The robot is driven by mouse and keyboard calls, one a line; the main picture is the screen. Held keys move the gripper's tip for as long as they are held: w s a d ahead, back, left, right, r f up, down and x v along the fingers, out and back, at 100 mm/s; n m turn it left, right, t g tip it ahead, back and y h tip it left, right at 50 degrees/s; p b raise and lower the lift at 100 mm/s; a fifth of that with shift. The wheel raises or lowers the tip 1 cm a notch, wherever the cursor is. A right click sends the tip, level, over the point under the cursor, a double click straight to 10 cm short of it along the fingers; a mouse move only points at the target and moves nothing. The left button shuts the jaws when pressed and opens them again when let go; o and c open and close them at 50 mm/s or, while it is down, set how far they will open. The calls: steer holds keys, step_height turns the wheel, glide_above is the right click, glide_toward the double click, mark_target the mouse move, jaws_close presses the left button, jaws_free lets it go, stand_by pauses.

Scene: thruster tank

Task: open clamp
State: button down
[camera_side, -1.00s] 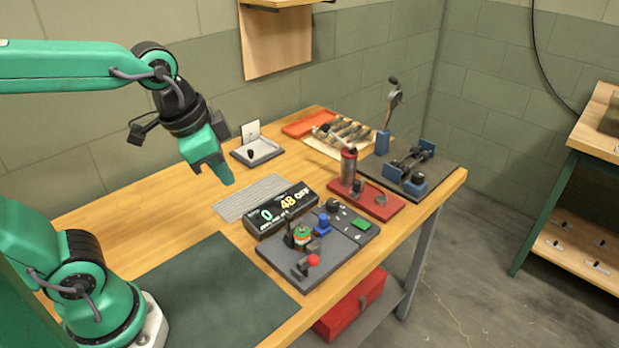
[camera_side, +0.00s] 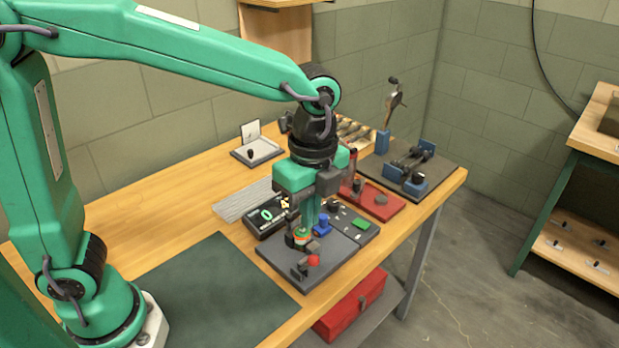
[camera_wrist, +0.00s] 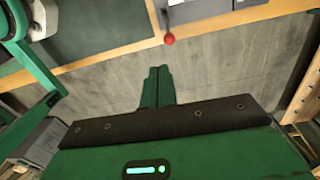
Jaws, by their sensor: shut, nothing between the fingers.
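The clamp (camera_side: 303,270) is a small dark fixture with a red ball knob (camera_side: 313,260) on its lever. It sits at the front of a grey panel (camera_side: 280,266) on the bench. The knob also shows at the top of the wrist view (camera_wrist: 169,39), just beyond my fingertips. A small round part with an orange and green band (camera_side: 301,238) stands behind the clamp. My gripper (camera_side: 305,224) points down over that round part, behind the knob. Its green fingers are together and empty, also seen in the wrist view (camera_wrist: 160,70). The side view shows no clear contact.
A red tray (camera_side: 385,204) lies beyond. A dark green mat (camera_side: 215,290) to the left is bare.

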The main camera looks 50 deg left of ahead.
mark_target(308, 264)
steer(key=d+f+m+g+y, duration=0.1)
steer(key=d+f+m, duration=0.2)
steer(key=d, duration=0.3)
steer(key=shift+w+f+m, duration=0.2)
steer(key=shift+f+m, duration=0.15)
steer(key=shift+m, duration=0.55)
steer(key=shift+a+f, duration=0.1)
steer(key=shift+f, duration=0.05)
steer(key=a+f, duration=0.4)
steer(key=f, duration=0.4)
steer(key=shift+w, duration=0.2)
steer(key=shift+f, duration=0.1)
